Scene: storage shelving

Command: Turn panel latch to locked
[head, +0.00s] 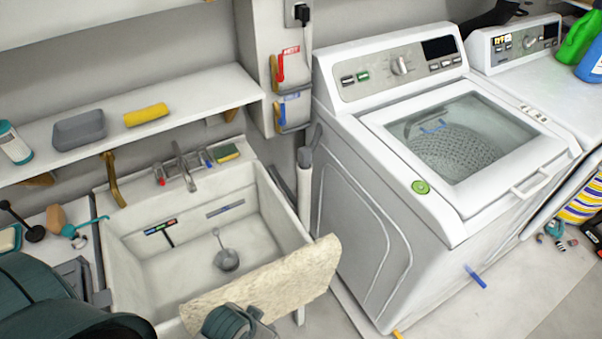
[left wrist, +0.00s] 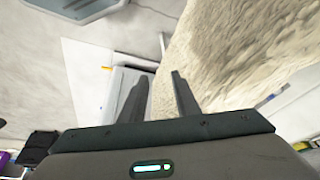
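I cannot tell for sure which part is the panel latch. A short blue tab (head: 476,277) sticks out low on the washer's front, and a small yellow tab (head: 397,334) shows near the bottom edge. Red (head: 279,68) and blue (head: 281,114) levers sit on the wall column. My left gripper (head: 238,325) is at the bottom of the head view, by the beige cloth on the sink's front rim. In the left wrist view its two fingers (left wrist: 160,82) stand apart with nothing seen held between them. My right gripper is not in view.
The beige cloth (head: 272,283) hangs at the sink's front and fills much of the left wrist view, close to the fingers. The sink (head: 120,250) is left of the white washer (head: 380,215). A shelf (head: 80,140) runs above the sink. Floor shows at the lower right.

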